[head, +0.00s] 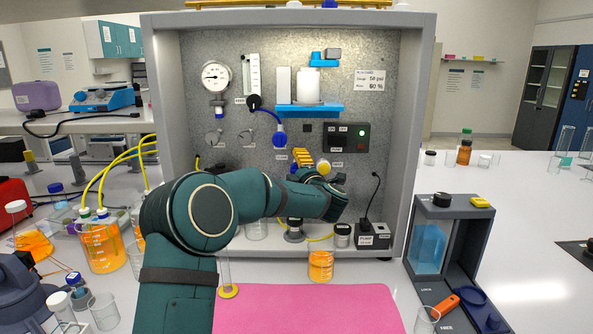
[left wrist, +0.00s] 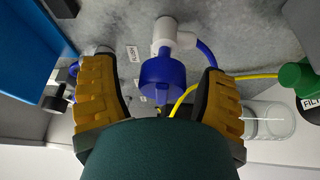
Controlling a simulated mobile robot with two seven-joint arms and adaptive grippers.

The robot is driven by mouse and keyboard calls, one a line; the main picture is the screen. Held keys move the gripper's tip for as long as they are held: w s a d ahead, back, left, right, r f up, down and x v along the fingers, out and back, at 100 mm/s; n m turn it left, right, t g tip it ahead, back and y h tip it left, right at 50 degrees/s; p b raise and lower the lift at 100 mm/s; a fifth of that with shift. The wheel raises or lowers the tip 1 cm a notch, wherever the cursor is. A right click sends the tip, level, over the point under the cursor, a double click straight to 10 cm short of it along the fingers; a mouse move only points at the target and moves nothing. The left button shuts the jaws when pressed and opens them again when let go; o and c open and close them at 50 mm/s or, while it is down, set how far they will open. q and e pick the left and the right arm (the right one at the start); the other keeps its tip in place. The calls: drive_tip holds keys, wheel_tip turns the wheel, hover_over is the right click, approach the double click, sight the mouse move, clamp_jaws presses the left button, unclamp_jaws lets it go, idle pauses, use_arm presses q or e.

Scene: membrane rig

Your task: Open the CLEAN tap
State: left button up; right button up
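My left gripper (head: 313,162) is in front of the metal panel (head: 350,110), its arm reaching in from the left. In the left wrist view its two yellow-padded fingers (left wrist: 160,100) are spread wide. A blue cup-shaped part (left wrist: 163,82) on a white fitting (left wrist: 170,34) shows between them, and I see no finger touching it. A blue tube (left wrist: 206,55) leaves the fitting. The panel's small labels are too small or turned to read, so I cannot tell which part is the CLEAN tap. The forearm hides the lower panel. My right gripper is not in view.
The panel also carries a pressure gauge (head: 215,76), a blue shelf (head: 310,109) and a black switch box (head: 346,137). A beaker of orange liquid (head: 320,265) stands below the arm. A pink mat (head: 310,310) lies clear in front. A yellow tube (left wrist: 250,76) passes near the fingers.

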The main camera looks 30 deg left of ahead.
use_arm(q)
drive_tip(key=v, duration=1.2)
idle(0.4)
